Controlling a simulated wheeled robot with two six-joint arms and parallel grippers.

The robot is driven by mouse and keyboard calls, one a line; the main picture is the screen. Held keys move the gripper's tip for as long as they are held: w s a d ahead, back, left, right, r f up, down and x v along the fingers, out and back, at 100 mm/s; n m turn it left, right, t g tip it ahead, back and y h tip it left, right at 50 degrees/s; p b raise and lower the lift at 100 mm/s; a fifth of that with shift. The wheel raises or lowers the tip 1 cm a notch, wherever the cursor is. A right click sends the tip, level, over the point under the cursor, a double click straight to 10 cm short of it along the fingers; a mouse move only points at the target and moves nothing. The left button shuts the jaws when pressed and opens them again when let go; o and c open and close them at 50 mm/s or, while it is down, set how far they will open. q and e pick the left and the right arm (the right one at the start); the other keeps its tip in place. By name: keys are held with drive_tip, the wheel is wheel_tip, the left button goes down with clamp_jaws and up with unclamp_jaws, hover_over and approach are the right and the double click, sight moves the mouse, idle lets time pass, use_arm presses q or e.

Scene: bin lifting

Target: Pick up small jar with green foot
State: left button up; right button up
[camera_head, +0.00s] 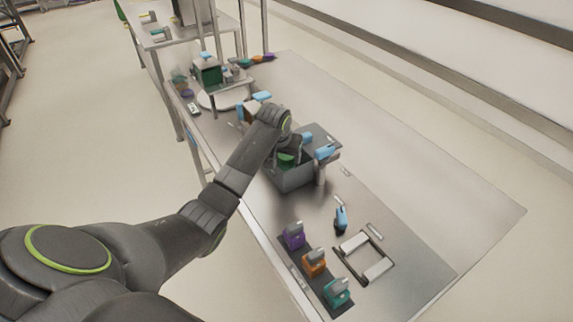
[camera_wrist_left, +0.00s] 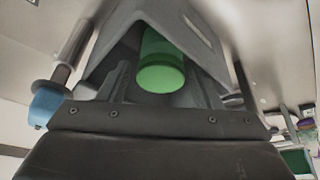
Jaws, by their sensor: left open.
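A grey bin (camera_head: 292,180) stands on the table with a green part (camera_head: 286,159) showing at its opening. In the left wrist view, a green cylinder with a lighter green round end (camera_wrist_left: 161,78) sits between grey walls, straight ahead of the gripper. I take it for the green foot of the small jar; the rest of the jar is hidden. My left gripper (camera_head: 292,148) reaches down at the bin, close to the green part. It is open; its fingers are partly hidden in the head view, and contact cannot be told. My right gripper is out of view.
A blue-topped post (camera_head: 324,153) stands against the bin's right side. Nearer are purple (camera_head: 293,236), orange (camera_head: 314,262) and teal (camera_head: 337,291) items in a row, a blue-tipped tool (camera_head: 341,218) and a pale frame (camera_head: 364,257). The table's right side (camera_head: 420,190) is clear.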

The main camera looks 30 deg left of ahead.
use_arm(q)
drive_tip(key=p+x, duration=0.1)
drive_tip(key=x, duration=0.2)
drive_tip(key=shift+w+f, duration=0.15)
drive_tip(key=shift+w, duration=0.1)
drive_tip(key=shift+x, duration=0.75)
drive_tip(key=shift+a, duration=0.1)
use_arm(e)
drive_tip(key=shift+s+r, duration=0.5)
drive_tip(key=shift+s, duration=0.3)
use_arm(q)
drive_tip(key=shift+c, duration=0.3)
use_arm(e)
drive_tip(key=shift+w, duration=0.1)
use_arm(q)
drive_tip(key=c, duration=0.6)
drive_tip(key=shift+c, duration=0.2)
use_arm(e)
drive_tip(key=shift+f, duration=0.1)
